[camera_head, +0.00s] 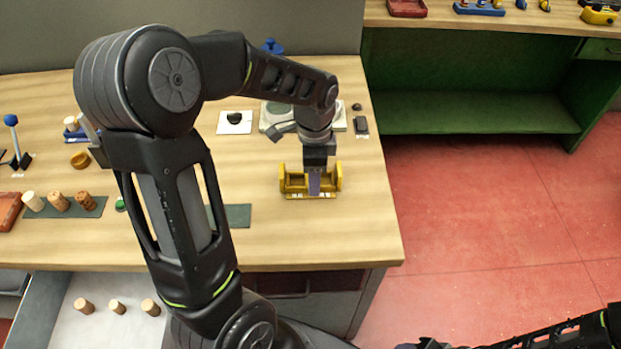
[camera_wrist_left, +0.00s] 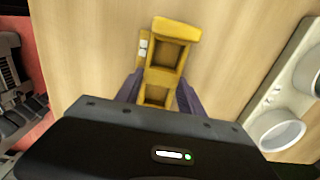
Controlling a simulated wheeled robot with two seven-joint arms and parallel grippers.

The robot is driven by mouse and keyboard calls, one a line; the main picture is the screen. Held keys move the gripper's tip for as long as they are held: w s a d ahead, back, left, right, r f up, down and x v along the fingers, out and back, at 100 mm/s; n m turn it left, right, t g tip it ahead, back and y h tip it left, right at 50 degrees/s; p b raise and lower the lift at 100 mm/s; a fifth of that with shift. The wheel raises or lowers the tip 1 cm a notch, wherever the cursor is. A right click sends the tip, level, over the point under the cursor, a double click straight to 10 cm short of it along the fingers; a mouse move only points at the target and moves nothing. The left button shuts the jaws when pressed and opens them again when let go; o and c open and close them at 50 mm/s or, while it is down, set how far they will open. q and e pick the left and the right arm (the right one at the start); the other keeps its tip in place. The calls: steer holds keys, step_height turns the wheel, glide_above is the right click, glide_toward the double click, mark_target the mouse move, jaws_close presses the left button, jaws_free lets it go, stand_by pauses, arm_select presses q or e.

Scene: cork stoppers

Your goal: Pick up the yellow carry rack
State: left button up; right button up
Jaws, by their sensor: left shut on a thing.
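The yellow carry rack (camera_head: 330,181) is near the right end of the wooden bench in the head view, with a small label strip at its front. In the left wrist view the rack (camera_wrist_left: 177,30) shows as a yellow frame with box-like openings. My left gripper (camera_head: 315,184) points down over the rack's middle, its purple fingers shut on it. In the left wrist view the fingers (camera_wrist_left: 157,96) stand on either side of the rack, and its lower part is hidden by the gripper body. I cannot tell whether the rack touches the bench.
A pale scale-like device (camera_head: 340,124) and a white card with a black knob (camera_head: 235,121) stand behind the rack. Cork stoppers (camera_head: 59,201) stand on a dark mat at left. An open drawer (camera_head: 85,325) holds more stoppers. Bare bench surrounds the rack.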

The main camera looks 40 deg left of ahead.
arm_select(q)
jaws_close()
step_height(320, 180, up, 10)
steer(key=shift+b, duration=0.35)
stand_by(0.7)
